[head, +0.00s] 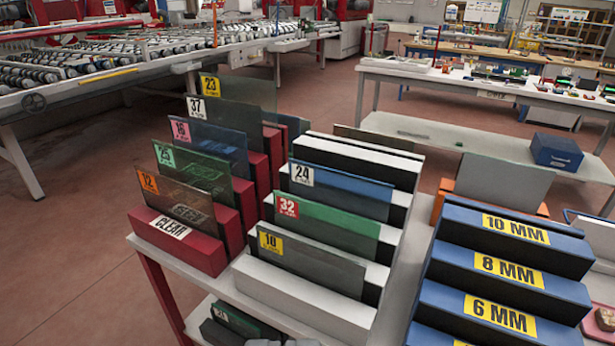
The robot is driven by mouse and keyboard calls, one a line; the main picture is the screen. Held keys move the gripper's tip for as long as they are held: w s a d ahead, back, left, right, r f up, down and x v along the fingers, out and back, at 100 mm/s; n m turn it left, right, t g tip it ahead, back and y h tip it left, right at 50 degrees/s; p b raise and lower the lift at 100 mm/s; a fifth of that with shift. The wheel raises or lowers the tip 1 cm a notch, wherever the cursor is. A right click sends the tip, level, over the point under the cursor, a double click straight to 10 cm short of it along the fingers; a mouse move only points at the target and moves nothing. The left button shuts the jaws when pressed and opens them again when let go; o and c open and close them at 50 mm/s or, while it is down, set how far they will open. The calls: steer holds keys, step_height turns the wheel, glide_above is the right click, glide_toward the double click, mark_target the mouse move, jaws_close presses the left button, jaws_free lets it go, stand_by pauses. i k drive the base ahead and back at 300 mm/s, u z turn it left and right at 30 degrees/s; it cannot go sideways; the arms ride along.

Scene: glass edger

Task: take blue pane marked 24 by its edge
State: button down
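The blue pane marked 24 (346,190) stands on edge in a slot of the white stepped rack (301,294), in the middle of the head view. Its white label with a black 24 is at its upper left corner. The green pane marked 32 (335,228) stands in front of it, and the grey pane marked 10 or 18 (315,267) stands in front of that. An empty-looking white step (356,157) is behind the blue pane. The lower edge of the blue pane is hidden in the rack. My gripper is not in view.
A red stepped rack (192,254) on the left holds several labelled panes, including 12, 25 and 37. A blue rack (508,262) marked 10, 8 and 6 MM is on the right. A roller conveyor (85,70) and a white workbench (460,82) stand behind, with open red floor between.

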mark_target(371, 199)
steer(key=z, duration=0.05)
steer(key=k, duration=0.5)
steer(key=u, duration=0.4)
steer(key=i, duration=1.85)
steer(key=z, duration=0.65)
steer(key=i, duration=0.35)
steer(key=z, duration=0.35)
